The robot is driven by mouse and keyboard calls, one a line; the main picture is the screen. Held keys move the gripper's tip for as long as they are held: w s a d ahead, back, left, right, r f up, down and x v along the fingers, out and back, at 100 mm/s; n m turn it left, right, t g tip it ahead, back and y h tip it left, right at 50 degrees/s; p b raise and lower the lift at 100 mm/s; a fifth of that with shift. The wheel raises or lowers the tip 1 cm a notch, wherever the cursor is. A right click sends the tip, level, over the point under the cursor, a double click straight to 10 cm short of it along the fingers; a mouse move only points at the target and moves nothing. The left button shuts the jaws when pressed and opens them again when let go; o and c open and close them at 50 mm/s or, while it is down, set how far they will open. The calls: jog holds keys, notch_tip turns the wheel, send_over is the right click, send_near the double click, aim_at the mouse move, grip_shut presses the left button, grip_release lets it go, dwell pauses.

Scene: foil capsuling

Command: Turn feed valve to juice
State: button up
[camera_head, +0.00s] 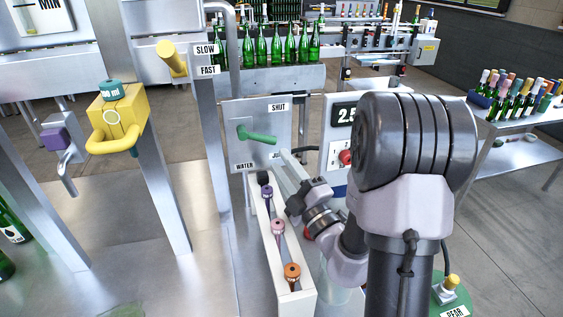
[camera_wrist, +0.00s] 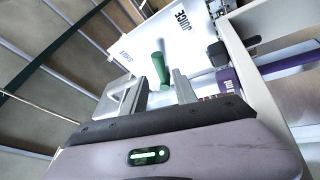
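The feed valve is a green lever (camera_head: 258,136) on a grey panel (camera_head: 240,110) marked SHUT at the top right and WATER at the lower left. A third label, lower right, is mostly hidden by my gripper in the head view; it reads JUICE (camera_wrist: 182,27) in the wrist view. The lever points right and slightly down, between SHUT and JUICE. My gripper (camera_head: 284,158) is just below and right of the lever's end. In the wrist view my gripper (camera_wrist: 163,90) is open, with the green lever (camera_wrist: 160,64) lined up with the gap between its fingers; contact cannot be told.
A white narrow rack (camera_head: 268,250) with several coloured-top tools stands below the panel, close to my wrist. A box with a display and a red knob (camera_head: 345,157) is right of the panel. A yellow-handled fixture (camera_head: 120,118) stands left. Green bottles (camera_head: 280,48) line a conveyor behind.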

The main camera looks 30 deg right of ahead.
jog(key=a+r+n+y+p, duration=0.1)
jog(key=r+n+y, duration=0.1)
jog(key=n, duration=0.1)
jog(key=w+a+r+n+g+y+p, duration=0.1)
jog(key=a+r+n+y+p, duration=0.1)
jog(key=n, duration=0.1)
jog(key=w+a+r+n+y+p, duration=0.1)
jog(key=a+r+n+y+p, duration=0.1)
jog(key=n, duration=0.1)
jog(key=shift+r+g+y, duration=0.3)
jog(key=shift+g, duration=0.1)
grip_shut()
jog(key=a+r+n+g+y+p, duration=0.5)
jog(key=n+g+p, duration=0.15)
jog(key=n, duration=0.45)
notch_tip(320, 180, up, 7)
jog(key=n+g+h+p, duration=1)
jog(key=n+p, duration=0.7)
jog(key=n, duration=1.7)
send_over(273, 140)
jog(key=s+d, duration=0.4)
jog(key=shift+m, duration=0.3)
jog(key=x, duration=0.8)
jog(key=b+x, duration=0.1)
jog(key=x, duration=0.4)
jog(key=shift+w+d+f, duration=0.1)
jog(key=shift+w, duration=0.2)
